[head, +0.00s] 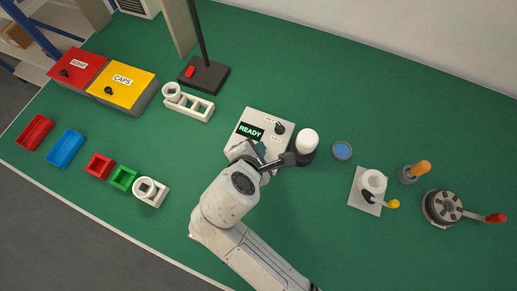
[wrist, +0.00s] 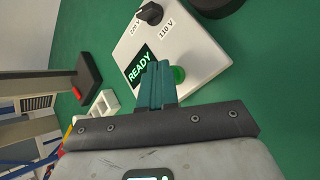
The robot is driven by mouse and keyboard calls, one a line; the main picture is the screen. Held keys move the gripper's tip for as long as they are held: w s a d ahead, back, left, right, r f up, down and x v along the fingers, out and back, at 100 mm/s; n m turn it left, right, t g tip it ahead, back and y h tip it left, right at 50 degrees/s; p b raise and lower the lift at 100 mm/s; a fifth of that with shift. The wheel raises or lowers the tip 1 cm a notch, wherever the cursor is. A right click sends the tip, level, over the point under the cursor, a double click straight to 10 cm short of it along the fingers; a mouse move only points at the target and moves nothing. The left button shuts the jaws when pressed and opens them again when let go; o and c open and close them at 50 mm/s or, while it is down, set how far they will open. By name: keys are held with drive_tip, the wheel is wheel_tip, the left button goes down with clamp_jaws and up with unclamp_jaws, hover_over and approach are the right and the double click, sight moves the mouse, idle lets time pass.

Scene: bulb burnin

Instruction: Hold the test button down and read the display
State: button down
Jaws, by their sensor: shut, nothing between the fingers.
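The tester is a white box (head: 258,115) in the middle of the green table. Its dark display (head: 249,131) reads READY in green, and the display (wrist: 140,66) is also legible in the wrist view. A black knob (wrist: 150,13) sits between the labels 220 V and 110 V. The round green test button (wrist: 179,74) shows beside my fingertips in the wrist view, partly hidden by them. My gripper (wrist: 157,70) is shut and empty, its teal fingers over the box. I cannot tell whether the tips touch the button. In the head view, my wrist hides the button.
A white bulb on a black base (head: 307,141) stands close right of the box. Right of it are a blue disc (head: 342,150), a white fixture (head: 361,197) and a red-handled device (head: 443,207). A white rack (head: 195,108) and a black stand (head: 204,77) are left.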

drive_tip(key=shift+f, duration=0.45)
idle(0.4)
drive_tip(key=shift+r, duration=0.1)
idle(1.5)
drive_tip(key=shift+r+p, duration=0.85)
drive_tip(key=shift+p, duration=0.35)
wheel_tip(320, 180, up, 5)
drive_tip(key=p, duration=0.6)
drive_tip(key=shift+f, duration=0.1)
